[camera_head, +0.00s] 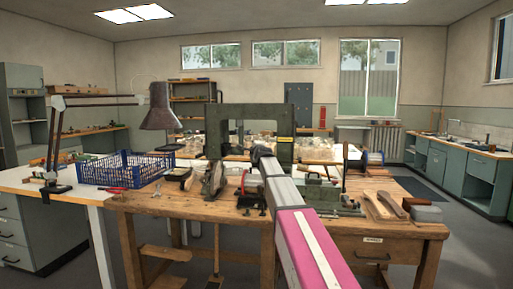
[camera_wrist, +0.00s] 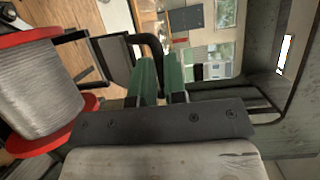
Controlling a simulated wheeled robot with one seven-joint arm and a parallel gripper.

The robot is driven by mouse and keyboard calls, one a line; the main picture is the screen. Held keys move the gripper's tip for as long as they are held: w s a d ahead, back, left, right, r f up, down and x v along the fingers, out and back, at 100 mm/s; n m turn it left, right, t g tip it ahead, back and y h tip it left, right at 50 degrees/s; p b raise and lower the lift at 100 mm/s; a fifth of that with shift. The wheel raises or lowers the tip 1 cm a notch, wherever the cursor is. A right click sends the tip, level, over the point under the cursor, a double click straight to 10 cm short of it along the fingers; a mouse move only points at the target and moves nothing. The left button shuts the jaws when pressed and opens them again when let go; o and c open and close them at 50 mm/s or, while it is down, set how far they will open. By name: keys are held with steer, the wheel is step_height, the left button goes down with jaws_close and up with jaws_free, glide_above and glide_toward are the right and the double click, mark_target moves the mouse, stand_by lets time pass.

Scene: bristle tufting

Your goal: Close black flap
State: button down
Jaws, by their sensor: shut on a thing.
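In the wrist view, my gripper (camera_wrist: 158,62) has its two green-padded fingers closed around a narrow dark piece. This appears to be part of the black flap (camera_wrist: 148,41), whose curved black edge rises between the fingertips. A dark panel (camera_wrist: 117,60) sits just left of it; I cannot tell whether it belongs to the flap. In the head view, my arm reaches to the dark green machine frame (camera_head: 283,118) on the bench. There the arm hides the gripper tips and the flap, and the flap's angle cannot be told.
A spool of grey wire with red flanges (camera_wrist: 38,90) is close left of my gripper in the wrist view. A desk lamp (camera_head: 160,108) stands at left.

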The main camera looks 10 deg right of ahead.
steer(key=s+a+f, duration=0.2)
steer(key=s+f, duration=0.4)
steer(key=f, duration=0.2)
steer(key=shift+f, duration=0.3)
stand_by(0.4)
steer(key=c, duration=1.2)
jaws_free()
steer(key=shift+o, duration=0.2)
steer(key=shift+s, duration=0.1)
steer(key=s, duration=1)
steer(key=shift+s+d+r, duration=0.2)
steer(key=shift+s+d, duration=0.15)
steer(key=shift+d, duration=0.05)
